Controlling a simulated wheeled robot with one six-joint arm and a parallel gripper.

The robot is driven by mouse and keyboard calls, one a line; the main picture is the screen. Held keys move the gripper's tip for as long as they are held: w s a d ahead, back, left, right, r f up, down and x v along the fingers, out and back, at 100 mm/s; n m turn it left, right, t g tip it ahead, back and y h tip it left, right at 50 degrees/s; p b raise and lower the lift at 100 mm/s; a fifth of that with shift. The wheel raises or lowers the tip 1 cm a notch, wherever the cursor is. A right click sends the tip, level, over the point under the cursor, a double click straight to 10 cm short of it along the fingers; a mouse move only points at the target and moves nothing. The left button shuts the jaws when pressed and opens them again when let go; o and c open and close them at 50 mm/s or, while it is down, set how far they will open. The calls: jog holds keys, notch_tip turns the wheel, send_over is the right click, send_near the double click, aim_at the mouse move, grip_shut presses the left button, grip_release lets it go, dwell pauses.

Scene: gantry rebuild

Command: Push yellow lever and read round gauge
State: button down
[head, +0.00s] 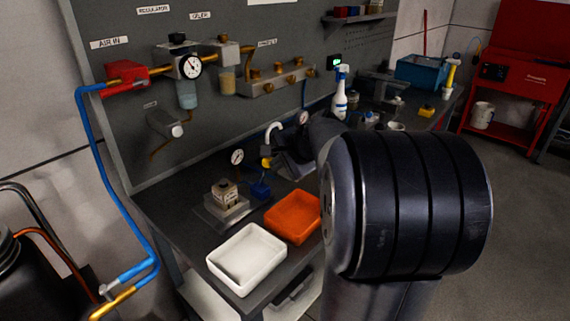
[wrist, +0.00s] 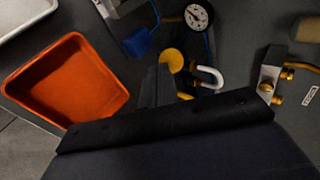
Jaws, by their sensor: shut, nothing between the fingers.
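A round white-faced gauge (head: 237,156) stands on the bench; it also shows in the wrist view (wrist: 197,17), its dial too small to read surely. A yellow round-ended part (head: 266,162), apparently the lever, sits just right of it; in the wrist view it (wrist: 172,60) is beside a white hooked pipe (wrist: 207,78). My gripper (wrist: 158,78) is shut and empty, its tips close to the yellow part; I cannot tell whether they touch. In the head view my arm hides much of the gripper.
A blue block (head: 260,190) is close to the gauge. An orange tray (head: 292,216) and a white tray (head: 246,260) lie at the bench front. A second gauge (head: 303,118) stands behind my gripper, and another (head: 190,66) is on the wall panel. A spray bottle (head: 340,95) stands farther right.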

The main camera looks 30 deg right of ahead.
jog(key=shift+r, duration=0.1)
dwell(0.3)
jog(key=p, duration=0.2)
jog(key=w+r+g+p, duration=0.1)
jog(key=p, duration=0.2)
jog(key=shift+w+a+r+p, duration=0.1)
jog(key=shift+a+r+p, duration=0.15)
jog(key=shift+p, duration=0.1)
jog(key=p, duration=0.1)
jog(key=w+g+p, duration=0.1)
jog(key=p, duration=0.2)
jog(key=shift+w+a+r+g+h+p, duration=0.25)
jog(key=shift+w+a+g+h+p, duration=0.05)
jog(key=shift+w+h, duration=0.1)
jog(key=shift+w+a+p, duration=0.3)
jog(key=shift+w+p, duration=0.45)
jog(key=shift+w, duration=0.1)
jog(key=shift+w+a+p, duration=0.2)
jog(key=shift+w+a, duration=0.1)
jog(key=shift+w, duration=0.5)
jog(key=shift+w+a+p, duration=0.2)
jog(key=shift+w+a, duration=0.05)
jog(key=shift+w, duration=0.5)
jog(key=shift+w+a+p, duration=0.2)
jog(key=shift+w+a, duration=0.1)
jog(key=shift+w, duration=0.5)
jog(key=shift+r, duration=0.15)
